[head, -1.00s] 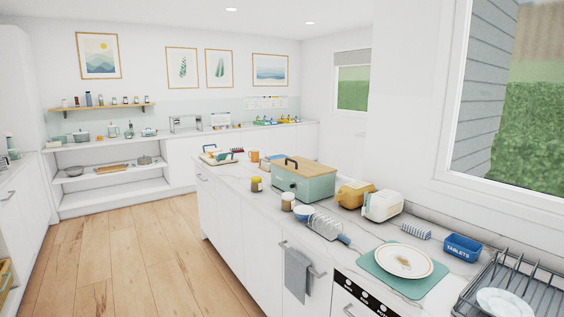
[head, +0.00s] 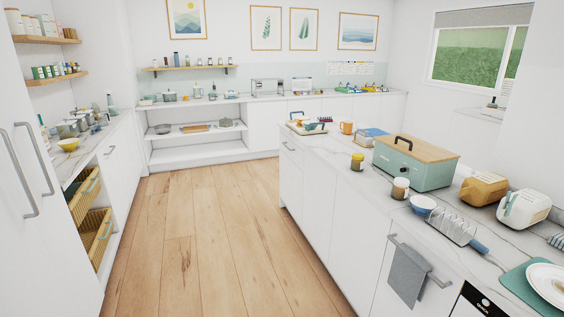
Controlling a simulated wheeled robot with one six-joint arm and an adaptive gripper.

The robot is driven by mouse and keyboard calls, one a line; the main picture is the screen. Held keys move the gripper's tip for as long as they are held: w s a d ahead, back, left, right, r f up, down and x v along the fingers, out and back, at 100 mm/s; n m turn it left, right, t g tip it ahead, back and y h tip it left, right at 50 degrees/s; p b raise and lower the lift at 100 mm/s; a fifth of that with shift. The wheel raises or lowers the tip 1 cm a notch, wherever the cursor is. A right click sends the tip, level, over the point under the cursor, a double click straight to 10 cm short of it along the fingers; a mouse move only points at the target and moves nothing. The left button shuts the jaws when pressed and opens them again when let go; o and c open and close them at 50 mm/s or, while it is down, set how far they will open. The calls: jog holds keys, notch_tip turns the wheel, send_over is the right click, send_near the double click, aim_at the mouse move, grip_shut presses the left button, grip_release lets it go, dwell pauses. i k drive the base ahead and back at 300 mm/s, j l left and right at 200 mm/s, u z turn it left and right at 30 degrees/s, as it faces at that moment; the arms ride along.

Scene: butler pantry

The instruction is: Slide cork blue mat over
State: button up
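A blue-green mat (head: 517,287) lies on the marble counter at the lower right edge of the head view, partly cut off by the frame. A white plate with a gold rim (head: 545,274) rests on it. No cork shows on this mat from here, and I cannot tell whether it is the cork blue mat. My gripper is not in view.
A grey towel (head: 408,275) hangs in front. The wooden floor (head: 205,240) is clear.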

aim_at(372, 132)
jog(key=i+u, duration=0.3)
jog(key=i, duration=1.5)
jog(key=i+j+z, duration=0.2)
jog(key=i, duration=0.25)
jog(key=i+z, duration=0.15)
jog(key=i, duration=0.3)
jog(key=i+j+z, duration=0.2)
jog(key=i, duration=0.25)
jog(key=i+j+z, duration=1.2)
jog(key=j, duration=0.25)
jog(key=u, duration=2.05)
jog(key=i+j+u, duration=0.3)
jog(key=i+u, duration=0.25)
jog(key=i+l+z, duration=0.15)
jog(key=i+z, duration=0.15)
jog(key=i, duration=0.55)
jog(key=i+z, duration=0.3)
jog(key=i, duration=0.55)
jog(key=i+z, duration=0.15)
jog(key=i, duration=0.45)
jog(key=i+j+z, duration=0.15)
jog(key=i, duration=0.45)
jog(key=i+j+z, duration=0.1)
jog(key=i, duration=0.5)
